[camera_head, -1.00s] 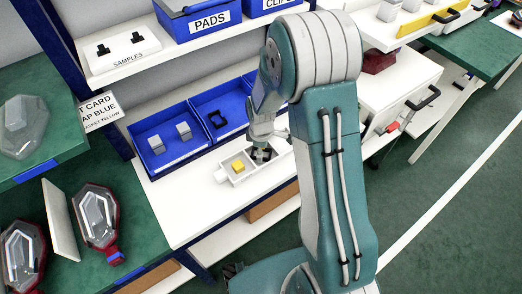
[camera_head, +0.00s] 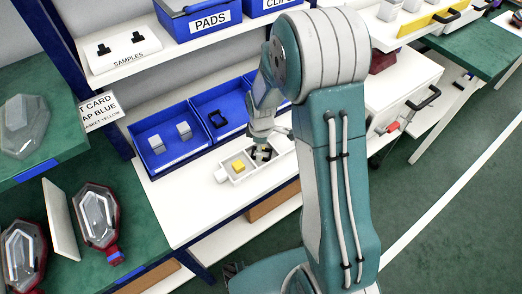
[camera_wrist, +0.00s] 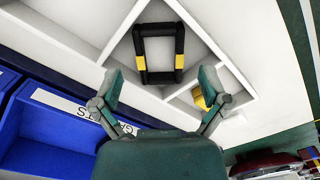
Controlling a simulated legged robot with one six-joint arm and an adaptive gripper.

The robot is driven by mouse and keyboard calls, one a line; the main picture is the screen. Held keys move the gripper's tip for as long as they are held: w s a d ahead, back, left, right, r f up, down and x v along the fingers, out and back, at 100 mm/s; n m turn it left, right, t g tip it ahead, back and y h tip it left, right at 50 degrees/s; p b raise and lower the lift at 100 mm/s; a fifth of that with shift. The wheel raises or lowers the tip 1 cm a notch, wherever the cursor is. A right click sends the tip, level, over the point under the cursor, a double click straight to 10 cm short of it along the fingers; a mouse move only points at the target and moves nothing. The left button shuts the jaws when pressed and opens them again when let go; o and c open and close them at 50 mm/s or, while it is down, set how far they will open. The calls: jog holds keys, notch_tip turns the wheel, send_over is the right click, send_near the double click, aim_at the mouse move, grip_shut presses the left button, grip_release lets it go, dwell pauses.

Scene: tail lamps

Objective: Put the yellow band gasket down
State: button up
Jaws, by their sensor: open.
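The yellow band gasket, a black rectangular frame with yellow bands on two sides, lies in a compartment of the white tray (camera_head: 225,178). It shows clearly in the wrist view (camera_wrist: 141,47) and partly in the head view (camera_head: 254,153). My gripper (camera_wrist: 160,88) is open, its fingers apart with nothing between them; the gasket lies beyond the fingertips. In the head view my gripper (camera_head: 262,144) is just above the tray. A yellow block (camera_head: 238,166) sits in the tray's neighbouring compartment, partly hidden behind a finger in the wrist view.
Behind the tray stand blue bins, one with two grey blocks (camera_head: 184,131) and one with a black gasket (camera_head: 218,118). A shelf above holds a samples board (camera_head: 124,56) and a PADS bin (camera_head: 195,22). The white bench (camera_head: 185,205) is clear left of the tray.

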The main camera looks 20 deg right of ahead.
jog(key=s+r+m+t, duration=0.1)
jog(key=s+r+m, duration=0.3)
jog(key=r, duration=0.8)
jog(key=s+r+m+t, duration=0.2)
jog(key=s+r, duration=0.3)
jog(key=r, duration=0.6)
jog(key=s+r+m+t, duration=0.1)
jog(key=s+r+m, duration=0.1)
jog(key=s, duration=0.4)
jog(key=s+r+m+t, duration=0.1)
jog(key=s+r+m, duration=0.1)
jog(key=s+m, duration=0.2)
jog(key=shift+s+r+m+t, duration=0.3)
jog(key=shift+s+r, duration=0.1)
jog(key=shift+s, duration=0.6)
